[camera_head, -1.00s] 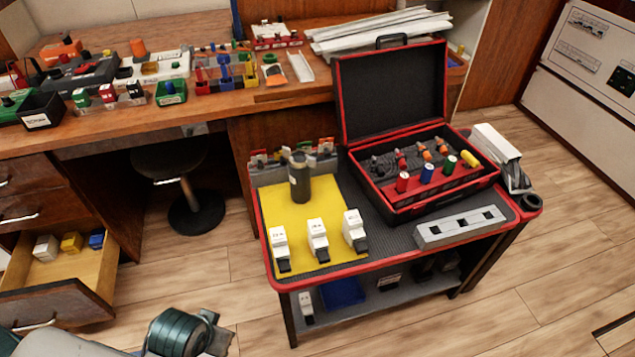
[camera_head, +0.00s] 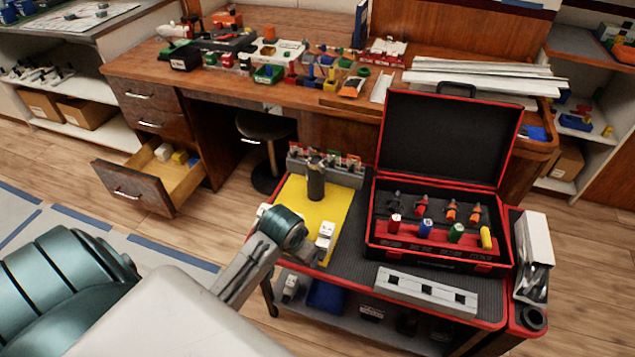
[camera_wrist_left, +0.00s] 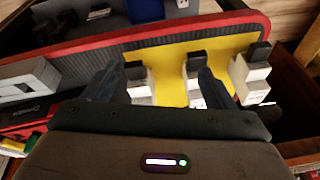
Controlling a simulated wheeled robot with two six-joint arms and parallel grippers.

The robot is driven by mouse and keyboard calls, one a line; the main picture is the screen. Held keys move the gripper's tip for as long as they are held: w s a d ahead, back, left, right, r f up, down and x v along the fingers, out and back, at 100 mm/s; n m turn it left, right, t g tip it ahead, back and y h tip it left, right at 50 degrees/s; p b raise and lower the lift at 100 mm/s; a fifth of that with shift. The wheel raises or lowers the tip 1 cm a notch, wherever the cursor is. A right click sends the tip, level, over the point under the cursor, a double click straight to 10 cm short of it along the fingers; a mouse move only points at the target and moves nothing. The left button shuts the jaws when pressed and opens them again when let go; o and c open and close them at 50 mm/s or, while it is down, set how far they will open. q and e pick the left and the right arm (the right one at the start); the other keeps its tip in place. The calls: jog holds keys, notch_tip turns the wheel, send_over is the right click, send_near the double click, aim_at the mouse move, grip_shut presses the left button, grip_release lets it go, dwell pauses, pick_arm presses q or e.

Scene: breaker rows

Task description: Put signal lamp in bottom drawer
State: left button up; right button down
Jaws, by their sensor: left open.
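No thing can be told for sure as the signal lamp. The bottom drawer (camera_head: 128,192) of the wooden desk is pulled open at the left. It holds small white, yellow (camera_head: 179,157) and blue pieces. My left gripper (camera_wrist_left: 162,74) is open over the front of the cart, its fingers pointing at the yellow mat (camera_wrist_left: 170,62). A white block with a dark end (camera_wrist_left: 192,80) shows between the fingers, apparently not held. Another white block (camera_wrist_left: 138,80) is close by the left finger. A third (camera_wrist_left: 250,78) stands to the right. My left wrist hides part of this row in the head view. My right gripper is not seen.
A dark cylinder (camera_head: 316,180) stands on the mat. An open black case (camera_head: 440,225) with coloured tools and a grey strip with slots (camera_head: 426,291) are on the cart. A stool (camera_head: 265,130) stands under the desk. The floor before the drawer looks clear.

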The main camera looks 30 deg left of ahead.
pick_arm(q)
jog(key=w+a+r+n, duration=0.1)
jog(key=w+a+r, duration=0.15)
jog(key=w, duration=0.35)
jog(key=w+a+r, duration=0.1)
jog(key=w+a, duration=0.2)
jog(key=w, duration=0.4)
jog(key=n, duration=0.2)
send_near(316, 163)
jog(key=x, duration=0.5)
jog(key=shift+s+a+f, duration=0.1)
jog(key=shift+s+f, duration=0.15)
jog(key=shift+f, duration=0.2)
jog(key=x, duration=0.4)
jog(key=shift+w+f, duration=0.15)
jog(key=shift+w, duration=0.2)
jog(key=shift+w+f, duration=0.1)
jog(key=shift+f, duration=0.25)
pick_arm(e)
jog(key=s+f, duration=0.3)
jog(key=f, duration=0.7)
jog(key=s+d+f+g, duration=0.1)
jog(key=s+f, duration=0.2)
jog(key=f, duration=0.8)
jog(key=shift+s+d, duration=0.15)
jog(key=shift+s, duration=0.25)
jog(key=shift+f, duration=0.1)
